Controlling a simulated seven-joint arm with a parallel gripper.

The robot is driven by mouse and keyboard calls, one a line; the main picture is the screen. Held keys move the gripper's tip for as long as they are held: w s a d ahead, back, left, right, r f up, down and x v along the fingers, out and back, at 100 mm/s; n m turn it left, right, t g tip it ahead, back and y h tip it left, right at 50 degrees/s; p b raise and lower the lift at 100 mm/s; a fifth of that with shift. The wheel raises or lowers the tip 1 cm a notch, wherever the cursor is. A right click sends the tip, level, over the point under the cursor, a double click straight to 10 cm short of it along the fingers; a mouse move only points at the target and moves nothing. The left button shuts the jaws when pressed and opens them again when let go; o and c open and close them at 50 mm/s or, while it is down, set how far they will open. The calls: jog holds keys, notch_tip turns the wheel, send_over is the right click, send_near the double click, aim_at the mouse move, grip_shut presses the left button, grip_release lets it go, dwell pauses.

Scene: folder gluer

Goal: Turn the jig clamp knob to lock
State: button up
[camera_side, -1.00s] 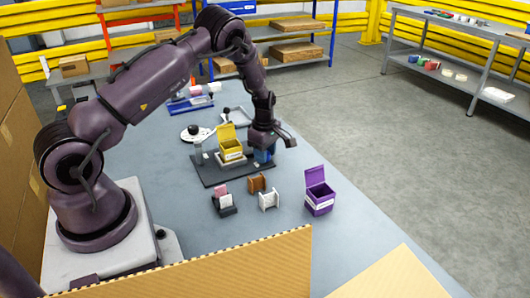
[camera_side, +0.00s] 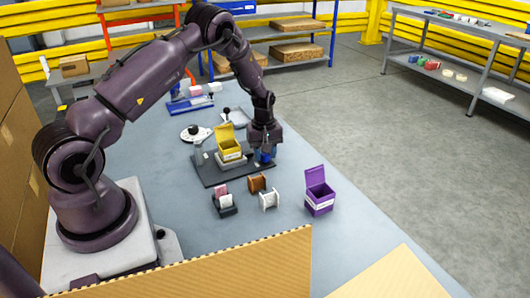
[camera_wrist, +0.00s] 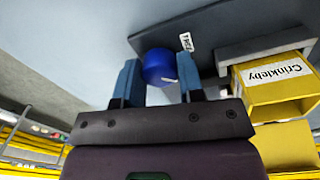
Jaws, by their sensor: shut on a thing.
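The jig clamp knob is a blue round knob (camera_wrist: 160,67) with a small pale mark, at the edge of the dark jig plate (camera_side: 208,173). In the wrist view my gripper (camera_wrist: 159,76) has its two blue fingers on either side of the knob, shut on it. In the side view my gripper (camera_side: 264,157) points down at the plate's right end, and the knob is mostly hidden there. A yellow open-lidded box (camera_side: 230,148) labelled "Crinkleby" (camera_wrist: 282,78) sits in the jig beside the gripper. A small white printed label (camera_wrist: 185,41) lies on the plate near the knob.
A purple open box (camera_side: 320,200) stands to the right. Brown (camera_side: 257,183) and white (camera_side: 268,200) small holders and a dark holder with pink and white pieces (camera_side: 223,202) stand in front of the jig. A round white dish (camera_side: 194,134) lies behind. The table's right edge is close.

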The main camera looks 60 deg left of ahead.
jog(key=m, duration=0.5)
jog(key=shift+m, duration=2.4)
jog(key=o, duration=0.9)
jog(key=r, duration=1.3)
jog(key=shift+a, duration=0.2)
jog(key=shift+s, duration=0.1)
